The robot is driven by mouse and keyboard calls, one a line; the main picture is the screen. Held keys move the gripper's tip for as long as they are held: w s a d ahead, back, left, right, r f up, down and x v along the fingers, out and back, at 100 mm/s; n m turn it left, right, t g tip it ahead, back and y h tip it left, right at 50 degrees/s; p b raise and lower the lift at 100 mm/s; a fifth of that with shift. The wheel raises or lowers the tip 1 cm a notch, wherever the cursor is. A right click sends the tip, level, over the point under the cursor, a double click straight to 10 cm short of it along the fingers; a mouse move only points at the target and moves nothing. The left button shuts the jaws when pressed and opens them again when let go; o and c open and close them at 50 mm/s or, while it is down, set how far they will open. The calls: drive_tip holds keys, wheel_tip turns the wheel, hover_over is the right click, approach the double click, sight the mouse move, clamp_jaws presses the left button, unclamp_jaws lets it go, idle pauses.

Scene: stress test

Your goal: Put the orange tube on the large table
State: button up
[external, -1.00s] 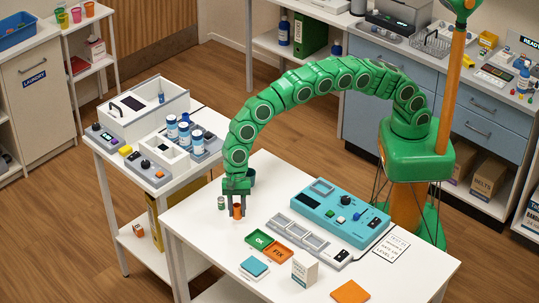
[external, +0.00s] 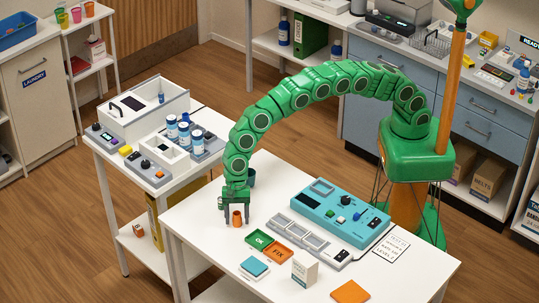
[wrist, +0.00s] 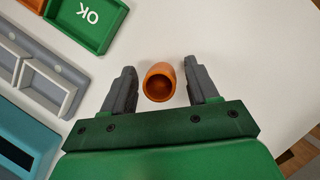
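The orange tube (external: 237,218) stands upright on the white large table (external: 200,235), near its left edge. In the wrist view the tube (wrist: 159,82) shows its open, hollow top. My gripper (external: 237,210) is low over the table with its fingers on either side of the tube. In the wrist view the gripper (wrist: 161,80) is open, with a gap between each finger and the tube.
Green OK tray (external: 259,240) and orange FIX tray (external: 277,253) lie right of the tube. A grey rack (external: 310,240) and teal device (external: 335,215) are beyond them. A dark green cup (external: 251,177) stands behind my gripper. A smaller side table (external: 150,180) stands left.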

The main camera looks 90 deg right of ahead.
drive_tip(key=shift+r, duration=0.1)
drive_tip(key=v, duration=1.2)
drive_tip(key=s+d+r+n+h, duration=0.1)
drive_tip(key=s+d+r+n, duration=0.1)
drive_tip(key=s+d+r, duration=0.45)
drive_tip(key=s+d+r+n, duration=0.3)
drive_tip(key=d+r, duration=0.1)
drive_tip(key=d, duration=0.5)
drive_tip(key=s+d+r+n+h, duration=0.2)
drive_tip(key=s+d+r+n, duration=0.25)
drive_tip(key=s+d, duration=0.7)
drive_tip(key=s+d+n, duration=0.2)
drive_tip(key=s+d, duration=0.2)
drive_tip(key=s, duration=0.6)
drive_tip(key=s+d+n+g+h, duration=0.1)
drive_tip(key=s+d+n, duration=0.2)
drive_tip(key=s, duration=0.8)
drive_tip(key=s+d+n, duration=0.3)
drive_tip(key=s+d, duration=0.3)
drive_tip(key=s, duration=0.5)
drive_tip(key=shift+s+d+f+g, duration=0.15)
drive_tip(key=shift+d+f+g, duration=0.1)
drive_tip(key=shift+f+g, duration=0.15)
